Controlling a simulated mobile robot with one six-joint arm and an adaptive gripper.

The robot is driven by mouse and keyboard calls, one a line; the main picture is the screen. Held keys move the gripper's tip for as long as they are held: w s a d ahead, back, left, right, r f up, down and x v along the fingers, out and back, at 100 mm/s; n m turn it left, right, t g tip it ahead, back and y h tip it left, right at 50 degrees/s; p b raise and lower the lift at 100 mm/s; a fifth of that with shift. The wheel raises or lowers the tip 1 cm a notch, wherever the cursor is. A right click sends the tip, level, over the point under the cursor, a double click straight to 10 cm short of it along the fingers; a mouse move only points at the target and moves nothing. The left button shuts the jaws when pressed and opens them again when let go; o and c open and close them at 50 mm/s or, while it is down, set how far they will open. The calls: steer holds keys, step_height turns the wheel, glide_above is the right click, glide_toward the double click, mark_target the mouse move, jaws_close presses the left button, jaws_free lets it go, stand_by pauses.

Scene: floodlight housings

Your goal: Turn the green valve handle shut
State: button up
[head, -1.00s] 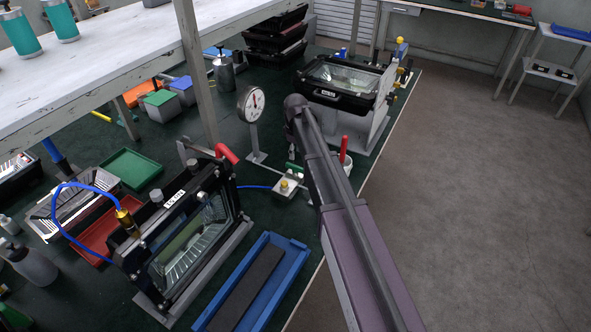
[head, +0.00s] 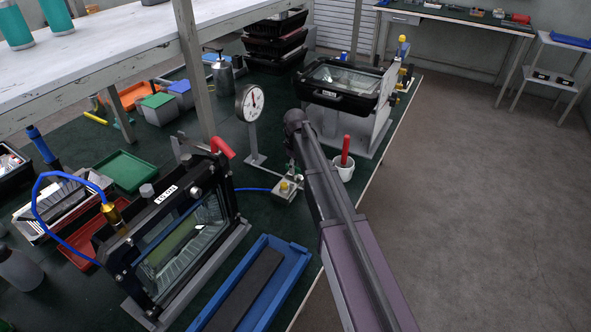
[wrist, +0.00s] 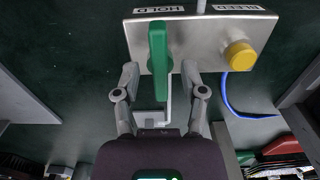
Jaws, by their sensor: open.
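The green valve handle (wrist: 158,62) stands lengthwise in the wrist view, on a pale metal block (wrist: 203,42). Labels reading HOLD and BLEED are on the block, HOLD beside the handle. A yellow knob (wrist: 239,56) sits to the right, under BLEED. My gripper (wrist: 160,76) is open, with one finger on each side of the handle's near end. Gaps show between handle and fingers. In the head view the block (head: 287,191) lies on the green bench, left of my arm, which hides most of my gripper and the handle.
A dial gauge (head: 250,103) stands behind the block. A clamped black housing (head: 185,235) with a blue hose is at left. A blue tray (head: 288,276) lies in front. A white cup (head: 345,170) with a red handle is right of my arm.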

steer(key=shift+f, duration=0.1)
steer(key=shift+s, duration=0.1)
jaws_close()
steer(key=shift+m, duration=0.3)
steer(key=m, duration=0.7)
steer(key=shift+m, duration=0.4)
steer(key=m, duration=0.4)
steer(key=shift+s, duration=0.1)
steer(key=m, duration=0.5)
steer(key=shift+m, duration=0.3)
